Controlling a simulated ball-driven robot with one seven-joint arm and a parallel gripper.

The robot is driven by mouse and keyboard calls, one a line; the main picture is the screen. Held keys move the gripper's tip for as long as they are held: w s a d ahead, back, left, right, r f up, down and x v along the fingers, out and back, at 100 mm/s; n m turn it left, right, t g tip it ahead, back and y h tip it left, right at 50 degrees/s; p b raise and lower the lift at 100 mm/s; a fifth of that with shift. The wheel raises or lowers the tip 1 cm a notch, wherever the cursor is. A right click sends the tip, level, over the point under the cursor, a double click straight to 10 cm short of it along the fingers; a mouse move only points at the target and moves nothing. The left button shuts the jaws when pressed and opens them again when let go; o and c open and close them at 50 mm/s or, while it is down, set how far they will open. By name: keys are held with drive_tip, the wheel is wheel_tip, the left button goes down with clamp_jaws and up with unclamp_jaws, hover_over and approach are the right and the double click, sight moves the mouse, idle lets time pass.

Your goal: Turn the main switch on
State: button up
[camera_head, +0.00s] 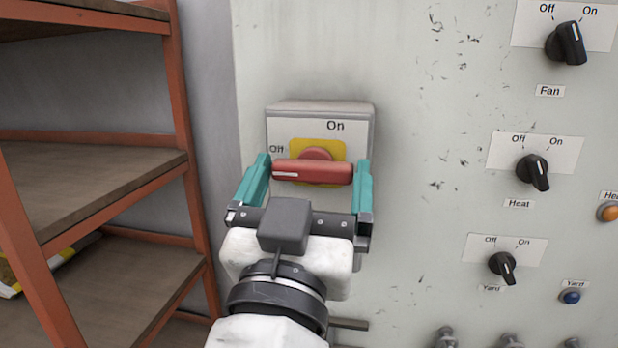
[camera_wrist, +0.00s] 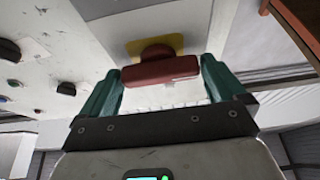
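The main switch (camera_head: 320,113) is a grey box on the pale panel with a yellow plate and a red handle (camera_head: 318,173). The handle lies roughly level, its white mark at the left end, on the side of the "Off" label; "On" is printed above, to the right. My gripper (camera_head: 312,164) is open wide in front of it, one teal finger beside each end of the handle. In the wrist view the red handle (camera_wrist: 160,71) also sits between the fingers, very close to both. I cannot tell whether they touch it.
Black Fan (camera_head: 567,43), Heat (camera_head: 533,171) and Yard (camera_head: 502,266) knobs are on the panel at the right, with a blue button (camera_head: 570,297) and an orange one (camera_head: 608,211). An orange-framed shelf (camera_head: 110,185) stands close at the left.

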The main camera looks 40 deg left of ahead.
drive_tip(key=c, duration=0.7)
drive_tip(key=shift+o, duration=0.2)
